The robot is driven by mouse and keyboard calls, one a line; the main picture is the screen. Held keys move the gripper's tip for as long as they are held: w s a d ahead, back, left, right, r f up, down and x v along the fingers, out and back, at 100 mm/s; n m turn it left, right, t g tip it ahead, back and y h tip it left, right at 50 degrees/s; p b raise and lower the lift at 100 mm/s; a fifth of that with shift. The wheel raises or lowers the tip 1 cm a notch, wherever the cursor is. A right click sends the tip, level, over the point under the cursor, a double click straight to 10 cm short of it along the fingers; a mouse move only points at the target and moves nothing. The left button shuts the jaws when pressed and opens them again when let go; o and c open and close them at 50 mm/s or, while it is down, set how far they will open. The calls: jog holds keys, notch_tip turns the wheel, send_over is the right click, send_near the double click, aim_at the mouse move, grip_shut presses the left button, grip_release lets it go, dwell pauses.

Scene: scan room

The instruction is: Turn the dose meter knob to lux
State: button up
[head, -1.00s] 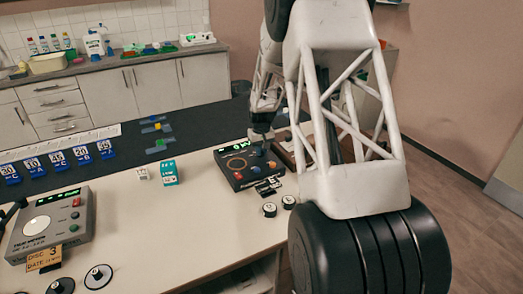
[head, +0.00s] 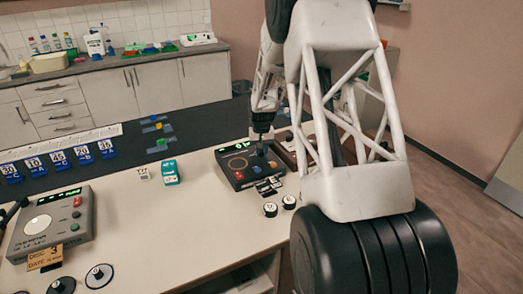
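The dose meter (head: 233,163) appears to be the dark box with a lit green display and a round orange-ringed dial, on the right part of the white table. A blue knob (head: 259,153) shows on its top, right of the dial. My gripper (head: 262,138) points down over the box's right half, at or just above the knob. The fingertips are small and dark, so I cannot tell whether they touch the knob or are open or shut. The knob's setting and any lux mark are too small to read.
A grey device (head: 52,225) with a green display stands at the left. Dark cards (head: 268,186) and two small round pieces (head: 270,209) lie in front of the box. A teal box (head: 171,172) stands left of it. The table's middle front is clear.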

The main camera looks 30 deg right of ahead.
aim_at(261, 151)
jog(key=shift+o, duration=1.4)
jog(key=shift+r, duration=3.95)
jog(key=shift+a, duration=0.1)
